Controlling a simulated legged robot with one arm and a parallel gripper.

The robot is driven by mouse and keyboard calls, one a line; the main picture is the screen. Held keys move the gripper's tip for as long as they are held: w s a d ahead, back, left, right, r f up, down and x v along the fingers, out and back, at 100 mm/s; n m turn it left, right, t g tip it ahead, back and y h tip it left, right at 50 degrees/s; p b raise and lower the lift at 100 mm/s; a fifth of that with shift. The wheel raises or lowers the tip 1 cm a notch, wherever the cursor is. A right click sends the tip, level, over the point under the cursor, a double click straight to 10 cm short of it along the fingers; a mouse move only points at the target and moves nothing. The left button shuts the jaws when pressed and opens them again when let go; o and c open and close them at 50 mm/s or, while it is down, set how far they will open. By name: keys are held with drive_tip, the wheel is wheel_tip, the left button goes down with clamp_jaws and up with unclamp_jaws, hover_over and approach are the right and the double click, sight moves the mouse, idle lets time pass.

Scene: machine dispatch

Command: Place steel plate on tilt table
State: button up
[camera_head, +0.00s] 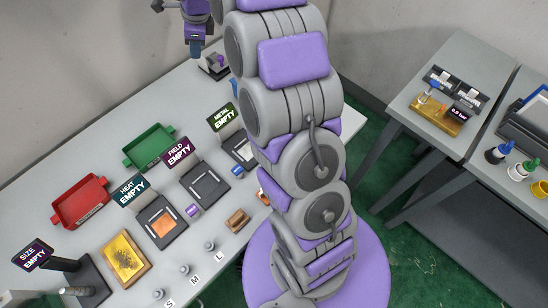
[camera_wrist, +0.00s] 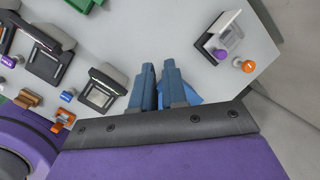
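I cannot pick out the steel plate with certainty in either view. No thing is clearly labelled as the tilt table; an angled grey stand (camera_head: 215,66) with a purple knob is at the bench's far end, and it also shows in the wrist view (camera_wrist: 219,36). My gripper (camera_head: 195,47) is above the far end of the bench, left of that stand in the head view. In the wrist view its two blue fingers (camera_wrist: 158,68) are close together with a narrow gap at the tips. No held object shows between them. A blue thing (camera_wrist: 206,91) is partly hidden behind the right finger.
The bench carries a red tray (camera_head: 80,202), a green tray (camera_head: 149,147) and stations with signs reading SIZE, HEAT, FIELD and METAL. Another table (camera_head: 452,68) at right carries a gold fixture (camera_head: 436,117) with a display. My arm hides part of the bench.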

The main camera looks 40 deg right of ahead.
drive_tip(key=s+a+n+g, duration=0.2)
drive_tip(key=s+n, duration=0.9)
drive_tip(key=s, duration=1.2)
drive_tip(key=s+a+n+g+h, duration=0.1)
drive_tip(key=s+a+n+g, duration=0.1)
drive_tip(key=s+n, duration=1)
drive_tip(key=s+a, duration=0.1)
drive_tip(key=s, duration=1)
drive_tip(key=shift+a+r+g+h, duration=0.2)
drive_tip(key=shift+a+g+h, duration=0.1)
drive_tip(key=shift+a, duration=0.1)
drive_tip(key=shift+w, duration=0.1)
